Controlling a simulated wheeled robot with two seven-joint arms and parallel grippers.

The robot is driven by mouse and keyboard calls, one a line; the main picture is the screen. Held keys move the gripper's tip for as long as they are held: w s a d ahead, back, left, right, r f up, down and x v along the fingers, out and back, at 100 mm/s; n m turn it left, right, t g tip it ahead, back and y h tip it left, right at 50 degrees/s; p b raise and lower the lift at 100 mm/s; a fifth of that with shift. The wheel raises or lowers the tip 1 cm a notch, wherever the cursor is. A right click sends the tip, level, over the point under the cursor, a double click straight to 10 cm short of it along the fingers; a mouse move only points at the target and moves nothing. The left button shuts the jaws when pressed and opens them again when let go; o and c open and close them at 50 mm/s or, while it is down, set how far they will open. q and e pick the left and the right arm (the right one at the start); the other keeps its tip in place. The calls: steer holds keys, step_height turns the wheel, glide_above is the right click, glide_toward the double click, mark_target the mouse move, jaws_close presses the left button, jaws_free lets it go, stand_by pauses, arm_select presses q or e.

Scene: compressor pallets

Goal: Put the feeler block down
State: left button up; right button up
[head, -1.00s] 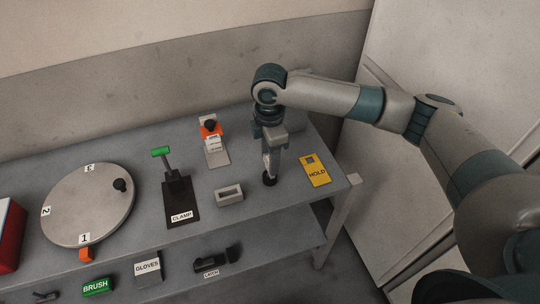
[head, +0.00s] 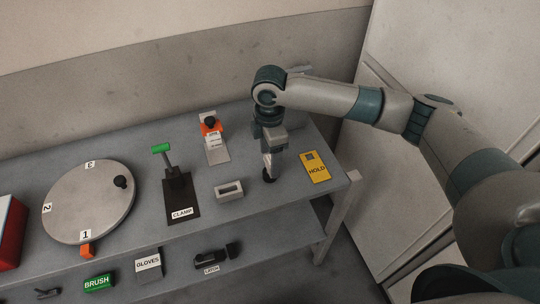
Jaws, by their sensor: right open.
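My right gripper (head: 269,170) points straight down over the grey bench, between a slotted grey block and the yellow HOLD card. It is open, with its fingers low near the bench top. A small dark round piece (head: 269,179) shows at the fingertips. I cannot tell if it is part of the feeler block or of the gripper. No label names the feeler block, and the fingers hide whatever is between them. The slotted grey block (head: 229,191) lies on the bench to the left, apart from the gripper. My left gripper is not in view.
The yellow HOLD card (head: 315,167) lies right of the gripper near the bench edge. A CLAMP (head: 180,197) with green handle, an orange-and-grey fixture (head: 213,140) and a numbered round plate (head: 88,203) stand left. GLOVES (head: 148,265), BRUSH (head: 98,283) and LATCH (head: 214,259) items sit lower.

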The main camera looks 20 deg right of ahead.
steer(key=shift+r, duration=0.1)
step_height(320, 180, up, 13)
steer(key=b, duration=0.3)
steer(key=shift+b, duration=0.4)
stand_by(0.5)
